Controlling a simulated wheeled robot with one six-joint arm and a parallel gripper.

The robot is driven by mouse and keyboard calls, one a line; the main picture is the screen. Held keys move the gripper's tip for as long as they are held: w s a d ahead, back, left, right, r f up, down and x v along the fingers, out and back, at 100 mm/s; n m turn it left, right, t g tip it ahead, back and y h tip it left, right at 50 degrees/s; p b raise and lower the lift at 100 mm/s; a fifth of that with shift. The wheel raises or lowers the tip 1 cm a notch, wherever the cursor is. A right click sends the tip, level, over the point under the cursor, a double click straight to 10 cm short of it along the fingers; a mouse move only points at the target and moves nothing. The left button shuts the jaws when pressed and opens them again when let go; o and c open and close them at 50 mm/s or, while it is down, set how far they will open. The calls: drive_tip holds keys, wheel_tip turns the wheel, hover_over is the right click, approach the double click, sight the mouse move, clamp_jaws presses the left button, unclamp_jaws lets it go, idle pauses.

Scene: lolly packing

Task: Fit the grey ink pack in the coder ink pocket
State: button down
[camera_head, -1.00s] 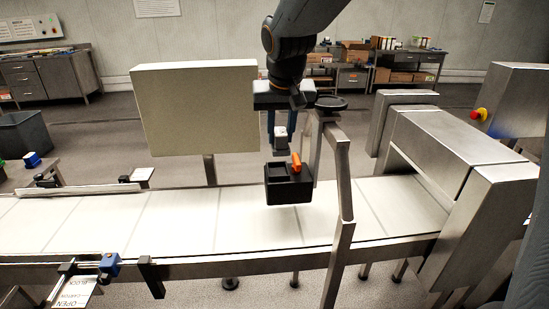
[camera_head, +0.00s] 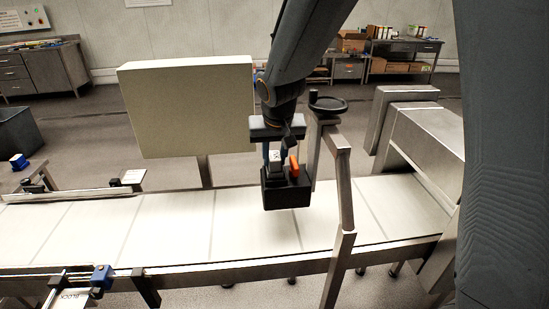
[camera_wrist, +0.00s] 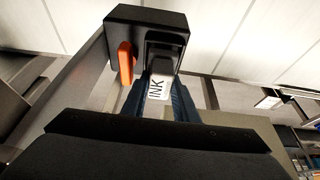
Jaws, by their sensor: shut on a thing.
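The coder is a black box (camera_head: 287,195) with an orange lever (camera_head: 294,167), held above the conveyor beside a metal post. My gripper (camera_head: 274,158) points down over the coder's left part, shut on the ink pack (camera_head: 275,157). In the wrist view the pack (camera_wrist: 158,88) shows a white label reading INK between my blue fingers. Its far end reaches the pocket in the black coder (camera_wrist: 125,18), beside the orange lever (camera_wrist: 125,62). The pack looks in line with the pocket and at least at its mouth. How deep it sits is hidden.
The metal post (camera_head: 344,190) with a black handwheel (camera_head: 328,104) stands close to the right of my gripper. A large pale panel (camera_head: 185,110) stands behind to the left. The pale conveyor belt (camera_head: 165,225) below is clear.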

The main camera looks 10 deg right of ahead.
drive_tip(key=shift+f, duration=0.4)
drive_tip(key=shift+f, duration=0.1)
drive_tip(key=shift+f, duration=0.25)
drive_tip(key=c, duration=1.4)
unclamp_jaws()
drive_tip(key=shift+r, duration=0.5)
drive_tip(key=b+v, duration=0.1)
drive_tip(key=v, duration=1)
drive_tip(key=shift+s+r+b, duration=0.3)
drive_tip(key=shift+b, duration=0.1)
